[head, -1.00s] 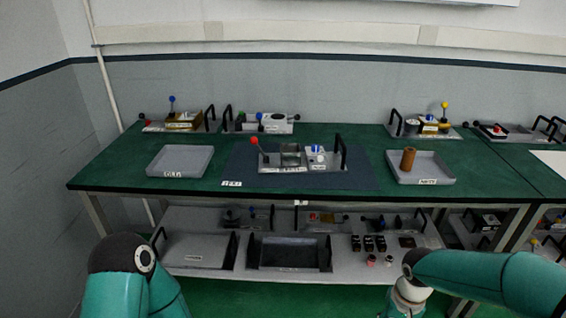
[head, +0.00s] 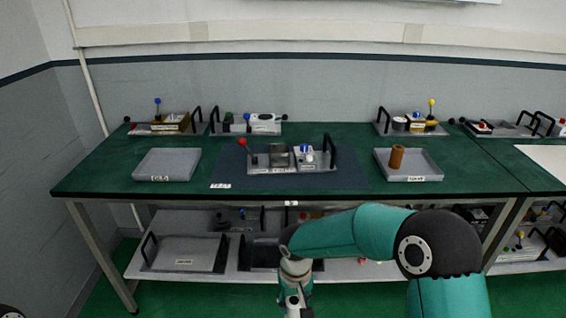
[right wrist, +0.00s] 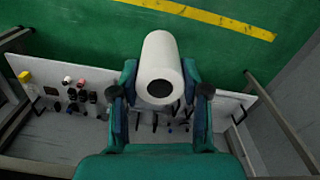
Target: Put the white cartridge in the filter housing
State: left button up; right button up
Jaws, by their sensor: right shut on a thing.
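The white cartridge (right wrist: 160,62) is a white cylinder with a dark round hole in its near end. My right gripper (right wrist: 161,92) is shut on it, one finger on each side. In the head view my right gripper (head: 293,302) hangs low in front of the bench, and I cannot make out the cartridge there. On the dark mat stands a unit (head: 290,160) with a red-knobbed lever, a grey box-like part (head: 279,155) and a blue-topped part. I cannot tell for certain which part is the filter housing. My left gripper is not in view.
A brown cylinder (head: 397,157) stands in the right grey tray (head: 425,168). The left grey tray (head: 166,165) is empty. Other units line the back of the green bench (head: 110,180). A lower shelf (head: 150,275) holds trays and small parts. The bench's front edge lies beyond my right arm.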

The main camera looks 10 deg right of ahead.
aim_at(278, 161)
jog(key=u, duration=0.4)
jog(key=i, duration=1.05)
jog(key=z, duration=0.4)
